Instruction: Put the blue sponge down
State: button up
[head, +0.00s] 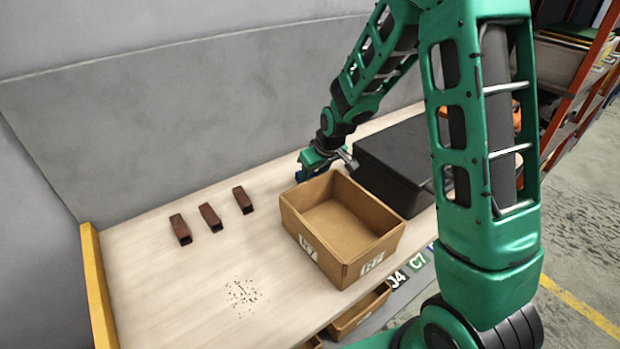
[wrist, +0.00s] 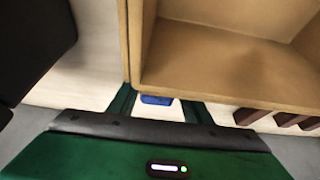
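The blue sponge (wrist: 156,100) shows in the wrist view as a small blue patch between my two fingers, with a narrow gap on each side. The cardboard box hides part of it. In the head view only a sliver of blue (head: 298,176) shows under my gripper (head: 304,172), just behind the box's far left corner. My gripper (wrist: 157,104) looks open, its green fingers apart around the sponge and low over the pale tabletop. I cannot tell for sure whether the sponge touches the table.
An open, empty cardboard box (head: 310,245) stands right beside my gripper. A dark grey case (head: 395,160) is to its right. Several brown metal tubes (head: 210,217) lie at the left, and small crumbs (head: 243,294) lie at the front. The wooden table (head: 150,290) has free room around them.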

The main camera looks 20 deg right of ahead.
jog(key=o, duration=0.4)
jog(key=v, duration=1.2)
jog(key=shift+r, duration=0.15)
jog(key=s+d+r+m+g+h, duration=0.1)
jog(key=s+d+r+m, duration=0.2)
jog(key=s+d, duration=0.65)
jog(key=s+d+m+g, duration=0.1)
jog(key=s+d+m, duration=0.1)
jog(key=s, duration=0.6)
jog(key=s+d+r+m+g, duration=0.1)
jog(key=s+d+m, duration=0.1)
jog(key=s, duration=0.6)
jog(key=s+d+m+g, duration=0.1)
jog(key=s+d+m, duration=0.1)
jog(key=s, duration=0.7)
jog(key=shift+r+m+g, duration=0.25)
jog(key=shift+m+g, duration=0.05)
jog(key=shift+m, duration=0.2)
